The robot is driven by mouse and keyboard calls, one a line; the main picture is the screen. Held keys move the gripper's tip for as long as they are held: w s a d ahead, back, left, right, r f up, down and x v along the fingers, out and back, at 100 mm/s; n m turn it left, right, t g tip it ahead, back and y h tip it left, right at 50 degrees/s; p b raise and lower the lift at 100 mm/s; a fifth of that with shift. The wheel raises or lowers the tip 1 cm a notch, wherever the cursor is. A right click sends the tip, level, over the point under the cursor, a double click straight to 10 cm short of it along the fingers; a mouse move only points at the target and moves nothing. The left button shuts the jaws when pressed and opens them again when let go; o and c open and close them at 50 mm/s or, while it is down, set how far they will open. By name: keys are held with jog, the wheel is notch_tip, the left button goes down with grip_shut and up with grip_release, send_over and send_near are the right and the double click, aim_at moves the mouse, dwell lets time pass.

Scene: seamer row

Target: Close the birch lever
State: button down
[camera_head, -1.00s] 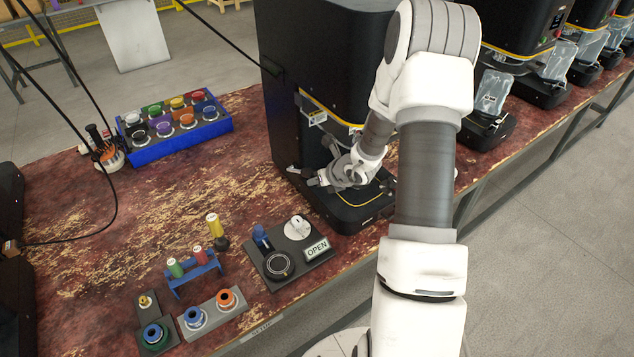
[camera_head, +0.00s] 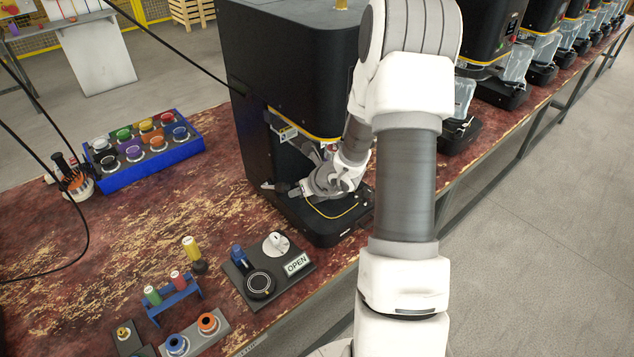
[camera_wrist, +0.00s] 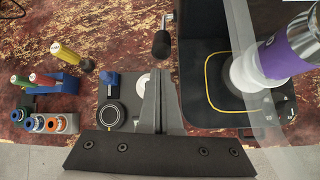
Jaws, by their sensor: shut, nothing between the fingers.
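A lever with a short metal arm and a dark rounded handle (camera_wrist: 161,43) stands beside the black seamer in the wrist view. In the head view, a small light piece (camera_head: 267,186) at the seamer's left side may be its metal part. No birch label is readable. My gripper (camera_head: 296,192) is shut and empty, at the front of the seamer (camera_head: 290,60), low over its base. In the wrist view my closed fingertips (camera_wrist: 157,72) point toward the lever handle, just below it in the picture. I cannot tell whether they touch it.
A control plate (camera_head: 238,287) with a dial, a blue switch, a white knob and an OPEN sign lies left of the seamer base. A clear guard and a purple-and-white cylinder (camera_wrist: 288,50) are right of my fingers.

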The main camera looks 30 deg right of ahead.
jog(key=p+v, duration=0.2)
jog(key=v, duration=1)
jog(key=n+t+b, duration=0.4)
jog(key=t+b, duration=0.1)
jog(key=b, duration=2)
send_near(274, 187)
jog(key=shift+w+f, duration=0.85)
jog(key=shift+f, duration=0.6)
jog(key=shift+d+y, duration=0.4)
jog(key=shift+d, duration=0.1)
